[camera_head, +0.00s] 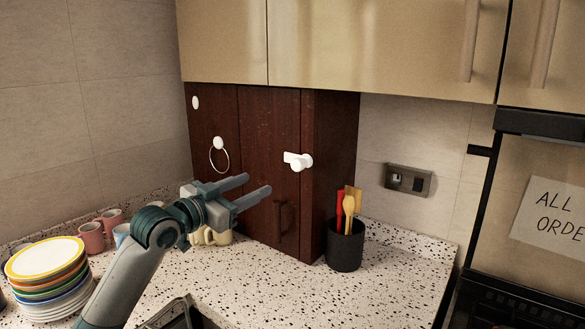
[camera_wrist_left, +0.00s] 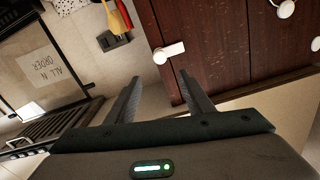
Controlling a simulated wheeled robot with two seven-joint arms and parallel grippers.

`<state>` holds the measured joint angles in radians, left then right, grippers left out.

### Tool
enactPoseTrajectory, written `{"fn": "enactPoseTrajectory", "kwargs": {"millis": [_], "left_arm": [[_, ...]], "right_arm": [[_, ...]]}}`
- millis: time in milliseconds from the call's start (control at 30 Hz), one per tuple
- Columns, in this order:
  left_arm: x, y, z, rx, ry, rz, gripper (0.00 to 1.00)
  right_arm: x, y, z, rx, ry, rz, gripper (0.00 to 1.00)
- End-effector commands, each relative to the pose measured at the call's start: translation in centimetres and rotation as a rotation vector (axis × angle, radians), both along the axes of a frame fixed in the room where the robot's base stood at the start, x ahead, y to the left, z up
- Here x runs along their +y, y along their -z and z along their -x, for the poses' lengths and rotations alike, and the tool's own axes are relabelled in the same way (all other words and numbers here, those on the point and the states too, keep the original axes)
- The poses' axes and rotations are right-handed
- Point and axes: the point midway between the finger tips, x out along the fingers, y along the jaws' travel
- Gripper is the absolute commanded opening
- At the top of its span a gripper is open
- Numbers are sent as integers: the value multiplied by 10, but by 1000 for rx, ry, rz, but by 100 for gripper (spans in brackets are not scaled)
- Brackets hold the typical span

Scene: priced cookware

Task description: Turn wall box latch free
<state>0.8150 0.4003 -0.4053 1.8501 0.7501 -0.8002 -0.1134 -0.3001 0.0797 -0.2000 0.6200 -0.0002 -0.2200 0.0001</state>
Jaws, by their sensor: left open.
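The wall box (camera_head: 270,140) is a dark red-brown wooden cabinet standing on the counter under the upper cupboards. Its white latch (camera_head: 299,161) sits on the front near the right edge, with a flat tab pointing left from a round knob. The latch also shows in the left wrist view (camera_wrist_left: 169,53), beyond and between the fingertips. My left gripper (camera_head: 258,187) is open and empty, in front of the box, lower and to the left of the latch in the head view. In the left wrist view its fingers (camera_wrist_left: 157,82) are apart and hold nothing. My right gripper is not in view.
A white ring pull (camera_head: 218,155) hangs on the box, with a dark handle (camera_head: 283,217) lower down. A black utensil holder (camera_head: 345,246) stands right of the box. Stacked plates (camera_head: 47,273) and pink mugs (camera_head: 92,237) stand at left. The counter front is clear.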

Motion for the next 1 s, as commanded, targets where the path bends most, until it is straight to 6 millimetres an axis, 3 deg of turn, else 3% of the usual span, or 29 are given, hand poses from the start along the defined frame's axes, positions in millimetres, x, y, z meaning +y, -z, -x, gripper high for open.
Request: {"fn": "enactPoseTrajectory", "kwargs": {"millis": [1000], "left_arm": [[-87, -2, -118, 0, 1, 0, 48]], "right_arm": [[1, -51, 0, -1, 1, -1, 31]]}}
